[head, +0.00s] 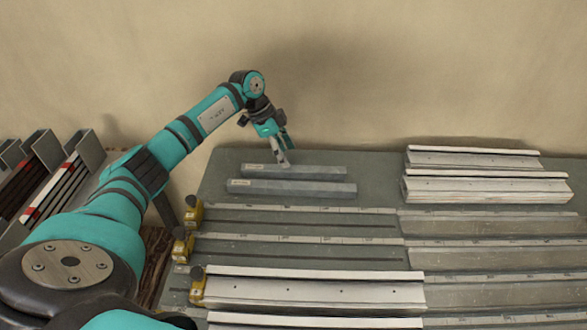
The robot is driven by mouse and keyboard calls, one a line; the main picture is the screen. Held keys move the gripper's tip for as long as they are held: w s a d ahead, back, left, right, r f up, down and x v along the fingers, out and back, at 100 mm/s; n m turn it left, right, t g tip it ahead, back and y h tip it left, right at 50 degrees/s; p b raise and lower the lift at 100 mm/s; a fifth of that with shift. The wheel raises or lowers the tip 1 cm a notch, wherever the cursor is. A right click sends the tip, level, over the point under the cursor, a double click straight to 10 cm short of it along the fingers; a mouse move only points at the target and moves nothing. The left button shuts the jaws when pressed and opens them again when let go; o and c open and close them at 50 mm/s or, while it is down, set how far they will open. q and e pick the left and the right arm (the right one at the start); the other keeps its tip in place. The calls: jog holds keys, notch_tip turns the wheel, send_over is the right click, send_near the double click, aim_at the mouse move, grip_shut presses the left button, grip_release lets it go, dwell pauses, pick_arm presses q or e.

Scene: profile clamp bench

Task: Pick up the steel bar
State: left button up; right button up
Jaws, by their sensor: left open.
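Two grey steel bars lie side by side at the back left of the bench. The rear steel bar (315,172) and the front steel bar (300,189) each have a small pale label at the left end. My left gripper (283,159) is open and points down at the rear bar, near its left part. Its fingertips hide a little of that bar. I cannot tell whether they touch it. My right gripper is not in view.
Pale profiles (485,187) are stacked at the back right of the bench (375,169). Long slots with rulers and yellow clamps (194,213) fill the front. A white profile (315,290) lies in one slot. A rack (60,185) of profiles stands at left.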

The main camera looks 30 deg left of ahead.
aim_at(293, 168)
pick_arm(q)
jog(key=shift+p+x, duration=0.6)
jog(key=shift+x, duration=2.4)
jog(key=shift+a, duration=0.1)
grip_shut()
